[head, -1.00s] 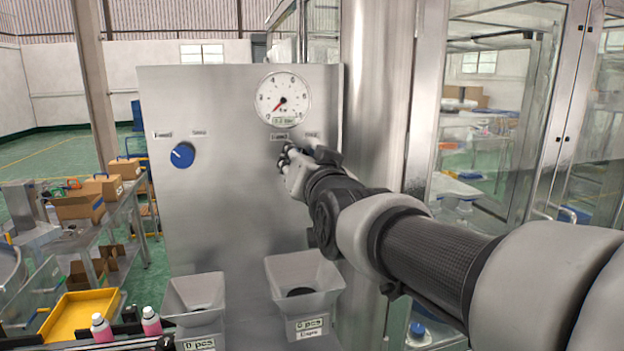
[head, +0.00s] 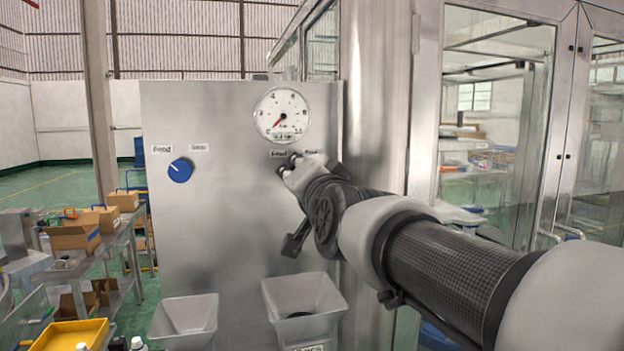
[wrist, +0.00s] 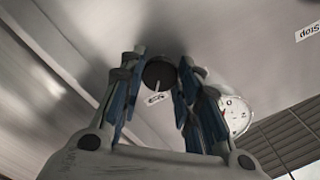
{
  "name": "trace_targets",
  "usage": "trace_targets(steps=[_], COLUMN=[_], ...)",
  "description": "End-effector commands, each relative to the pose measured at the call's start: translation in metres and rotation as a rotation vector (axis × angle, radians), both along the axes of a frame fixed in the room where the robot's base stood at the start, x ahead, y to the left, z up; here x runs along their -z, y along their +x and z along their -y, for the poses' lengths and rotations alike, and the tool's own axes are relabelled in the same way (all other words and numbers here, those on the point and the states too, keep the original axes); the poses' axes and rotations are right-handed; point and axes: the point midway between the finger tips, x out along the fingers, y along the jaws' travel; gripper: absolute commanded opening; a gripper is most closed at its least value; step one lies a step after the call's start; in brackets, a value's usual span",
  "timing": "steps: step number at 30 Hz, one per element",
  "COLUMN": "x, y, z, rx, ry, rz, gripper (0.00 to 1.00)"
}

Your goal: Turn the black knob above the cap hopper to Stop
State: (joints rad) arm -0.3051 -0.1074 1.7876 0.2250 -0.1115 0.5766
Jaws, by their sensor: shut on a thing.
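The black knob (wrist: 159,73) is on the steel panel, between my gripper's two fingers in the wrist view. Its white pointer line faces a small label (wrist: 155,98) that is too small to read there. My gripper (head: 290,165) is shut on the knob, just below the gauge; in the wrist view its fingers (wrist: 158,84) stand on either side of it. In the head view my gripper hides the knob and partly covers the right one of the two labels above it; the left label (head: 279,154) shows. The cap hopper (head: 304,308) is below on the panel.
A blue knob (head: 180,170) with Feed and Stop labels is at the panel's left. A round gauge (head: 282,115) is above my gripper. A second hopper (head: 184,320) is at lower left. A steel column and glass enclosure (head: 497,120) stand close on the right.

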Motion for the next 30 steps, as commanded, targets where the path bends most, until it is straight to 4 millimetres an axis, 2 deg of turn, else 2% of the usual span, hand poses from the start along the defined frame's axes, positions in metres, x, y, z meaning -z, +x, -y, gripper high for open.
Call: trace_targets(steps=[7, 8, 16, 26, 30], x=[-0.001, -0.001, -0.001, 0.0, -0.001], y=[0.0, 0.0, 0.0, -0.001, -0.011], z=[0.0, 0.0, 0.0, 0.0, 0.003], rx=[0.0, 0.0, 0.0, 0.0, 0.0], ry=[0.004, 0.004, 0.001, 0.0, 0.001], rz=[0.002, 0.002, 0.001, 0.001, 0.001], gripper=[0.07, 0.32, 0.5, 0.51, 0.51])
